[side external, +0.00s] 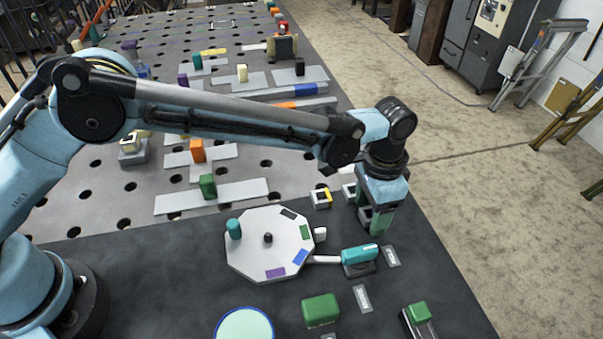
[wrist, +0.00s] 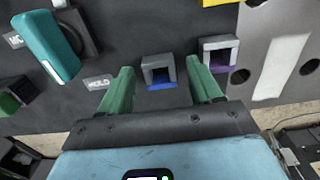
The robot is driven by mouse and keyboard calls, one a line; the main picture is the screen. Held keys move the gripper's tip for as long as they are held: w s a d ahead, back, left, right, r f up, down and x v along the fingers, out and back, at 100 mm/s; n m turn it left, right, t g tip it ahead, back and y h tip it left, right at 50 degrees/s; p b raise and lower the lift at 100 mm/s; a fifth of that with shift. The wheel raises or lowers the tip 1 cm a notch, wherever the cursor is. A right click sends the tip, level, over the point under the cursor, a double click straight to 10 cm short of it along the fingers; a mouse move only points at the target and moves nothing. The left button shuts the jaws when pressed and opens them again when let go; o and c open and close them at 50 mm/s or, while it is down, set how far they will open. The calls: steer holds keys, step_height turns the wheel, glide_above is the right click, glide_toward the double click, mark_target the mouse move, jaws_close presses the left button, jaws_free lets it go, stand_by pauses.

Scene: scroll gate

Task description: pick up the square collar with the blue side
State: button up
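The square collar with the blue side (wrist: 150,75) is a small grey open frame in the wrist view, with its blue face along the lower edge. It lies on the dark surface between my fingertips as seen there. My gripper (wrist: 159,68) is open, with a green finger on either side and no visible contact. In the side view my gripper (side external: 374,222) points down at the right, and a grey collar (side external: 366,212) shows partly hidden beside its fingers.
A collar with a purple side (wrist: 221,43) sits close by, just outside my right finger. A collar with a yellow side (side external: 321,199) stands farther left. A teal lever (side external: 360,255) and an octagonal plate (side external: 255,262) are nearby. The table's right edge is close.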

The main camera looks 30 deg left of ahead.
steer(key=c, duration=1.1)
steer(key=shift+o, duration=0.2)
steer(key=shift+r, duration=0.1)
